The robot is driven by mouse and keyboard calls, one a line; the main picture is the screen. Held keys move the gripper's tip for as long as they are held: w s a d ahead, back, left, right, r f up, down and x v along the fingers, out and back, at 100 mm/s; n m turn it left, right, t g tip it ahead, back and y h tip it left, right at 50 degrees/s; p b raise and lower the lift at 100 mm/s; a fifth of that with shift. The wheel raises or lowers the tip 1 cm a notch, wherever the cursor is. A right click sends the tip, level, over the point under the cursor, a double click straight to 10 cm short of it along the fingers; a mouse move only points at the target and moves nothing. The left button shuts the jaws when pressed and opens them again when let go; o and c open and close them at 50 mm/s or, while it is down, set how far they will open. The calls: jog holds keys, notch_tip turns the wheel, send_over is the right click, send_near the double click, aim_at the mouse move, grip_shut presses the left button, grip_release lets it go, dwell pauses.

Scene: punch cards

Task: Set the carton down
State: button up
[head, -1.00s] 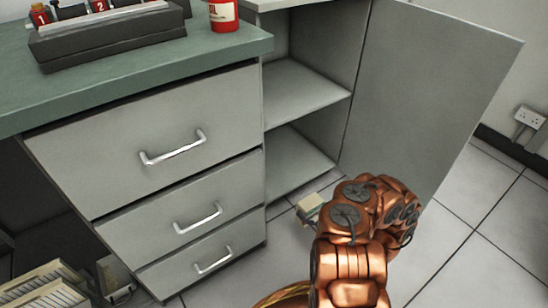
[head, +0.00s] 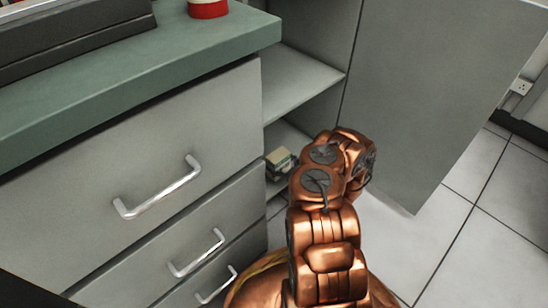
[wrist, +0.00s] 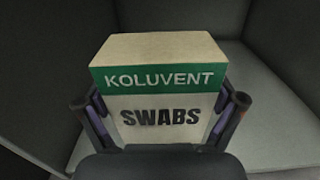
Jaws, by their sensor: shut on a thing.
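The carton (head: 279,156) is a small cream box with a green band. In the wrist view it faces me upright (wrist: 155,120), reading "KOLUVENT" and "SWABS". My gripper (wrist: 160,103) is shut on it, one finger at each side. In the head view the carton is at the open front of the cabinet's lower compartment (head: 288,137), and my arm hides most of the gripper. Grey walls and a grey surface surround the carton in the wrist view. I cannot tell whether its base touches that surface; its lower part is hidden.
The open cabinet door (head: 430,90) stands to the right of my arm. A middle shelf (head: 300,80) lies above the carton. Drawers with metal handles (head: 160,188) are at left, under a green worktop (head: 130,95). Tiled floor (head: 450,240) is clear at right.

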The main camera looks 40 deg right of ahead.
jog(key=shift+w+d+f+b, duration=0.55)
jog(key=shift+w+f+b, duration=0.2)
jog(key=shift+w, duration=0.5)
jog(key=shift+w+d+f+b, duration=0.6)
jog(key=shift+w+b, duration=0.3)
jog(key=shift+w, duration=0.4)
jog(key=shift+w+d+f+b, duration=0.5)
jog(key=shift+w+f+b, duration=0.3)
jog(key=shift+w, duration=0.45)
jog(key=shift+f, duration=0.2)
jog(key=o, duration=0.9)
jog(key=shift+r, duration=0.1)
